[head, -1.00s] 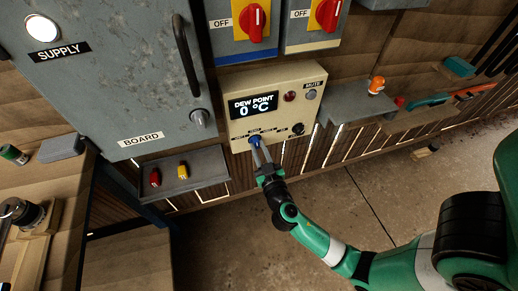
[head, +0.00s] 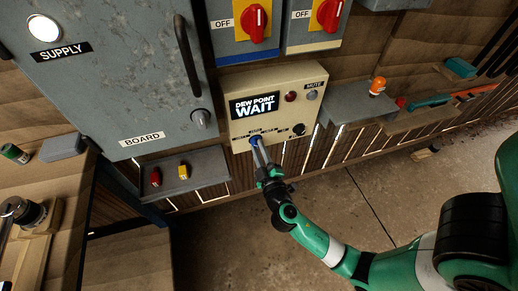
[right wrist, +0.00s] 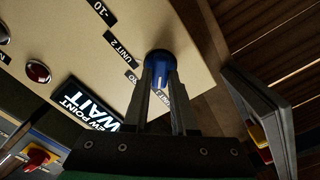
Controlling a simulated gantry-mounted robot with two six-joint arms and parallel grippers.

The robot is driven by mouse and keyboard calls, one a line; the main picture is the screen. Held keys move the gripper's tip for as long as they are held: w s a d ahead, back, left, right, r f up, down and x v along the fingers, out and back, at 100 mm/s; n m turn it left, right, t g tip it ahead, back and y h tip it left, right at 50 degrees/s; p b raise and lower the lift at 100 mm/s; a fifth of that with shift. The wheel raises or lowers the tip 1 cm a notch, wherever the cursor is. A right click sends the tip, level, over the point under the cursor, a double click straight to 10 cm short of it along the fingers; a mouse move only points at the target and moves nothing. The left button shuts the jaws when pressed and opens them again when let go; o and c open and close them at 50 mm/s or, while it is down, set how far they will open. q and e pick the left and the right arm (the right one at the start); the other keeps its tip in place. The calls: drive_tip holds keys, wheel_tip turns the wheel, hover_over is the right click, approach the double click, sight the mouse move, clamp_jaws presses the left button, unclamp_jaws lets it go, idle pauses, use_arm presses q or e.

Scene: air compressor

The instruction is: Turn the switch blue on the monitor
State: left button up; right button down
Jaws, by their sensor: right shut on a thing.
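The monitor (head: 280,82) is a cream box on the wall; its screen (head: 255,105) reads "DEW POINT WAIT". The blue switch (head: 254,139) is a knob at the monitor's lower left. It also shows in the right wrist view (right wrist: 161,62), with a white line on it and labels such as "UNIT 2" beside it. My right gripper (head: 258,146) reaches up from below and is shut on the blue switch; its fingertips also show in the right wrist view (right wrist: 162,80), one on each side of the knob. My left gripper is not in view.
A red lamp (head: 291,97), a grey mute button (head: 312,95) and a black knob (head: 298,130) are on the same monitor. The grey board cabinet (head: 120,75) is to the left. A shelf (head: 210,165) with red and yellow pieces is at lower left. Red switches (head: 255,22) are above.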

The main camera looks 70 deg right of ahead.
idle(0.4)
drive_tip(key=c, duration=0.7)
unclamp_jaws()
